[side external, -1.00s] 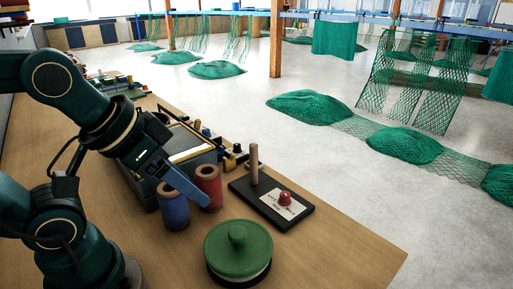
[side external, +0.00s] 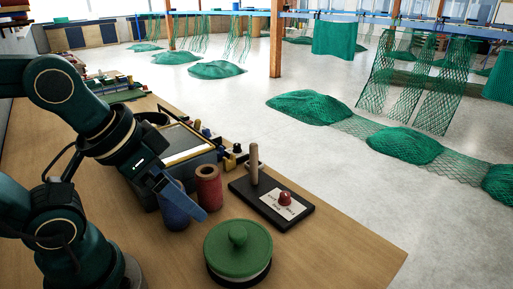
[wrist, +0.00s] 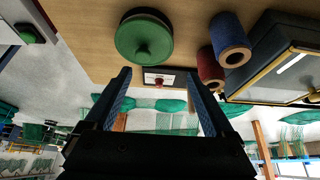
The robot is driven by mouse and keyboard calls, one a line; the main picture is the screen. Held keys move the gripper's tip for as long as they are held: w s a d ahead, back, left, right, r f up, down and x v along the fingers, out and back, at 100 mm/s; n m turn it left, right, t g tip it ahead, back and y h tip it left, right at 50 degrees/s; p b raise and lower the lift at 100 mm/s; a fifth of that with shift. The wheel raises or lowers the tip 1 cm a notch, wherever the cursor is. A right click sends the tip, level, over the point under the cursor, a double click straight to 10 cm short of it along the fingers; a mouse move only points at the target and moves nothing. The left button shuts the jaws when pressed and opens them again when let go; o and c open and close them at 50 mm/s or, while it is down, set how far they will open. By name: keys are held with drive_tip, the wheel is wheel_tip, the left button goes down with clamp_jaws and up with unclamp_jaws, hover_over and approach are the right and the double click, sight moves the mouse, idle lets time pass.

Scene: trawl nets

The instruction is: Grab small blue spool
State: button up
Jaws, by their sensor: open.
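The small blue spool (side external: 172,215) stands upright on the wooden bench, beside the red spool (side external: 208,187). In the side view my gripper (side external: 192,207) crosses in front of the blue spool and hides its upper part; I cannot tell from there whether they touch. In the wrist view my gripper (wrist: 160,76) is open, with nothing between its two blue fingers. There the blue spool (wrist: 226,32) lies up and to the right, outside the fingers, and the red spool (wrist: 209,66) is just beyond the right fingertip.
A round green-lidded container (side external: 238,250) stands at the bench's front. A black board with a wooden peg and red knob (side external: 284,198) lies to the right of the spools. A dark case (side external: 188,146) is close behind them. Bare bench (side external: 345,250) lies at right front.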

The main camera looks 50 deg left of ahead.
drive_tip(key=s+a+f+m+g+y, duration=0.35)
drive_tip(key=a+m+g+y, duration=0.2)
drive_tip(key=a+m, duration=0.25)
drive_tip(key=shift+w+a+f+m+t+y, duration=0.4)
drive_tip(key=shift+w+a+f+m+y, duration=0.65)
drive_tip(key=shift+m, duration=0.95)
drive_tip(key=shift+w+a+f+m+t+y, duration=0.35)
drive_tip(key=shift+w+a+f+m+y, duration=0.3)
drive_tip(key=shift+w+f+m+y, duration=0.8)
drive_tip(key=shift+w+a+f+m+t+y, duration=0.4)
drive_tip(key=shift+w+a+f+m+y, duration=0.65)
drive_tip(key=shift+m, duration=1.5)
drive_tip(key=shift+s+d+r+y, duration=0.2)
drive_tip(key=shift+s+r+y, duration=0.1)
drive_tip(key=shift+s, duration=0.1)
drive_tip(key=c, duration=1.4)
